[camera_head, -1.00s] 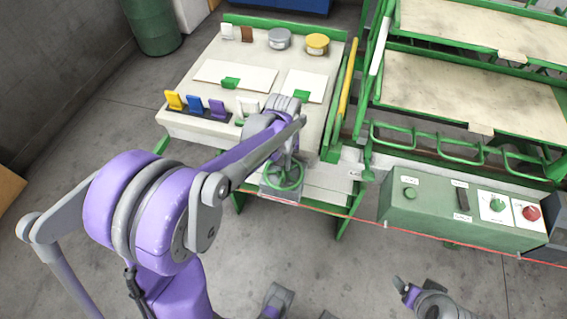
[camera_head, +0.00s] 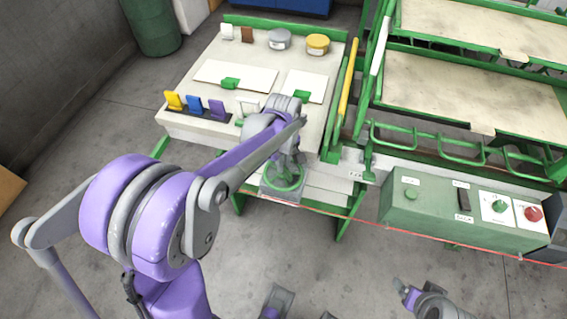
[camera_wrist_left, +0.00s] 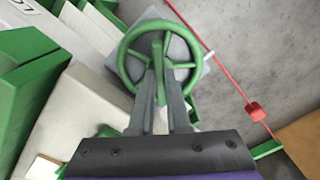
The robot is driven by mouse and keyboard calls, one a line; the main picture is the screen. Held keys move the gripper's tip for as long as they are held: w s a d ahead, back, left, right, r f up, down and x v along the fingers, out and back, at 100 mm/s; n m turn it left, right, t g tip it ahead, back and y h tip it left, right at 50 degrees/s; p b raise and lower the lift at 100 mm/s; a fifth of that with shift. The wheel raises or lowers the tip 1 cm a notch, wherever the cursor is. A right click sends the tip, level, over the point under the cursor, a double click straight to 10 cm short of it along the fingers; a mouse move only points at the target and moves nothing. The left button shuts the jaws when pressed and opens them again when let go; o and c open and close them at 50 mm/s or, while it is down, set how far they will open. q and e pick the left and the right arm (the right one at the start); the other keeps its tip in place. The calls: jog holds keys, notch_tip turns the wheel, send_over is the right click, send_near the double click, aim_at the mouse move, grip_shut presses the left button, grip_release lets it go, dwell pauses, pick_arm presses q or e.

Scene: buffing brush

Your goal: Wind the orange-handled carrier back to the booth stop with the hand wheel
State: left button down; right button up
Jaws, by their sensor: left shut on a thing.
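The green hand wheel (camera_head: 284,189) sits on a grey plate at the front right of the cream bench. In the left wrist view the wheel (camera_wrist_left: 122,60) faces me, with its spokes showing. My left gripper (camera_head: 292,160) is at the wheel; in the wrist view its two fingers (camera_wrist_left: 160,80) are closed on a part of the wheel near its middle, partly hidden by the fingers. An orange-yellow upright handle (camera_head: 347,88) stands on a green frame at the bench's right side. My right gripper (camera_head: 402,288) is low at the bottom, away from the bench; its jaw opening is unclear.
A green control box (camera_head: 450,215) with knobs and a red button stands right of the wheel. A thin red line (camera_head: 400,232) runs along the front. Green racks with worn boards (camera_head: 470,95) are at the right. The floor in front is mostly clear.

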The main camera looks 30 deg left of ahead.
dwell(0.4)
pick_arm(q)
jog(key=c, duration=0.9)
grip_release()
jog(key=shift+r, duration=0.1)
notch_tip(320, 180, up, 11)
jog(key=shift+f+p, duration=0.2)
jog(key=shift+p, duration=0.45)
